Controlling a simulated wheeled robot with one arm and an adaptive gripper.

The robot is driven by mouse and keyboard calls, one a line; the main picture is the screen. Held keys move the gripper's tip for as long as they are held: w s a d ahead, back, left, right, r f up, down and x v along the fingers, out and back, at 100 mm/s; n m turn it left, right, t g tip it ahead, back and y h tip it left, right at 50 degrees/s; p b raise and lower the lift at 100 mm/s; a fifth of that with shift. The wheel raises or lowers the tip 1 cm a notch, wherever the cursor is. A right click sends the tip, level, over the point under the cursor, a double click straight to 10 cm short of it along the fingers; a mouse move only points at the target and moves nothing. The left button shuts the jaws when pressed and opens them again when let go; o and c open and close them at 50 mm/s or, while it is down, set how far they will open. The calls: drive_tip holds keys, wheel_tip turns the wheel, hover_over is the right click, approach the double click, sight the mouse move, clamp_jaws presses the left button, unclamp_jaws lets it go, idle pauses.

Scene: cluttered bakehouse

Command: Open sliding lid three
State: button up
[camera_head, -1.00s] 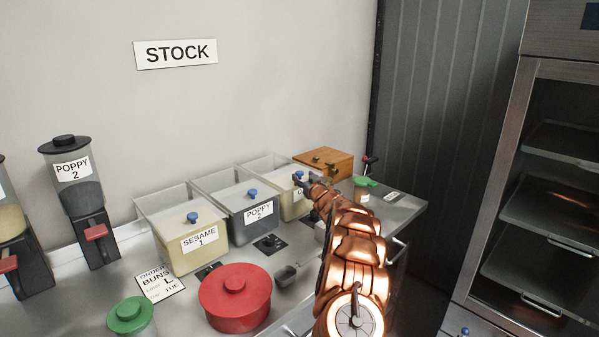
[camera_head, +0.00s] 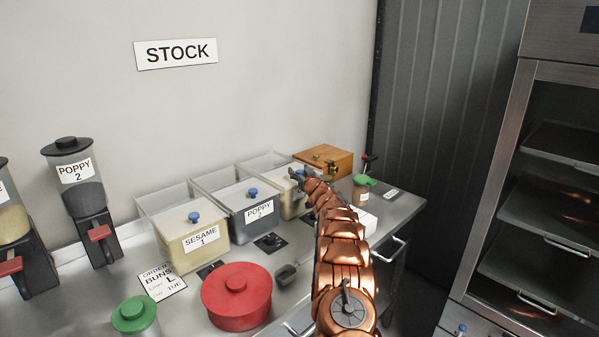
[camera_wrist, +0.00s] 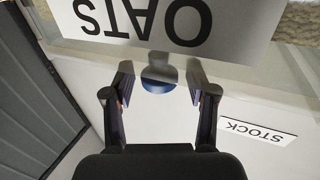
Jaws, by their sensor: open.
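The third bin (camera_head: 288,207), at the right end of the row of clear bins, is partly hidden by my gripper (camera_head: 299,178). In the wrist view its white label (camera_wrist: 150,28) reads OATS upside down. A blue knob (camera_wrist: 158,87) on its lid shows between my gripper's (camera_wrist: 160,80) two fingers. The fingers are open, one on each side of the knob, with a gap to it visible. In the head view the lid is largely hidden, so I cannot tell its position along the bin.
The POPPY bin (camera_head: 250,219) and SESAME bin (camera_head: 188,241) stand to the left. A wooden box (camera_head: 330,160) is just behind, and a green-lidded jar (camera_head: 362,187) is to the right. A red lidded pot (camera_head: 237,303) and metal scoop (camera_head: 287,275) lie in front.

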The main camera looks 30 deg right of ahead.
clamp_jaws()
idle(0.5)
